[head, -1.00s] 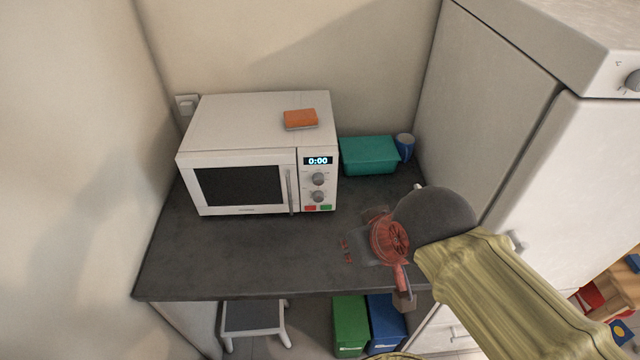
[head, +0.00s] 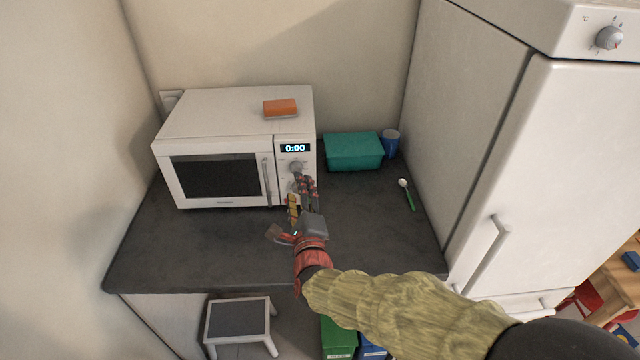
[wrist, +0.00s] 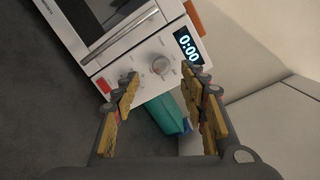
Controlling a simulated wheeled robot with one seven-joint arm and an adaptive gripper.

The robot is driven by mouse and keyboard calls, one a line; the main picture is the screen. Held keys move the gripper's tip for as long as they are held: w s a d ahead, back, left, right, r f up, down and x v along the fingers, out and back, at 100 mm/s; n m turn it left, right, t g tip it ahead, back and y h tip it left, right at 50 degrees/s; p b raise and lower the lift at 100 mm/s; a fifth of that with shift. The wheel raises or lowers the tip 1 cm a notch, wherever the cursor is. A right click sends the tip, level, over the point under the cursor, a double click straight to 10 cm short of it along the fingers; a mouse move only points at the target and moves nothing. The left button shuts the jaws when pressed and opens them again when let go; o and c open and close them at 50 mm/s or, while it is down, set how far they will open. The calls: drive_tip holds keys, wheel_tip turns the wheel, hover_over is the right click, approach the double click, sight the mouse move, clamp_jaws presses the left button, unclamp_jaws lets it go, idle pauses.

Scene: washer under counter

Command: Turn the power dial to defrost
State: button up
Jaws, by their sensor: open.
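The white microwave (head: 235,120) stands on the dark counter, its display reading 0:00. Its upper dial (head: 296,167) shows in the head view, and in the wrist view a round dial (wrist: 161,66) sits near the display. The lower dial is largely hidden by my fingers. I cannot read the labels, so which dial is power is unclear. My gripper (head: 300,194) is open and empty in front of the lower part of the control panel. In the wrist view my gripper (wrist: 165,90) has its fingers spread, the upper dial between and beyond them; contact cannot be told.
The door handle (head: 267,182) is just left of the panel. A teal box (head: 353,152), a blue cup (head: 391,143) and a green-handled spoon (head: 407,194) are to the right. A white fridge (head: 550,170) bounds the right side.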

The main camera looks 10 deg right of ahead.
sight(296, 168)
drive_tip(key=w+m+b, duration=0.1)
drive_tip(key=w, duration=0.6)
drive_tip(key=shift+w+d+f+h, duration=0.15)
drive_tip(key=shift+w+f+h, duration=0.15)
drive_tip(key=shift+f, duration=0.1)
drive_tip(key=shift+s, duration=0.1)
drive_tip(key=shift+c, duration=0.6)
clamp_jaws()
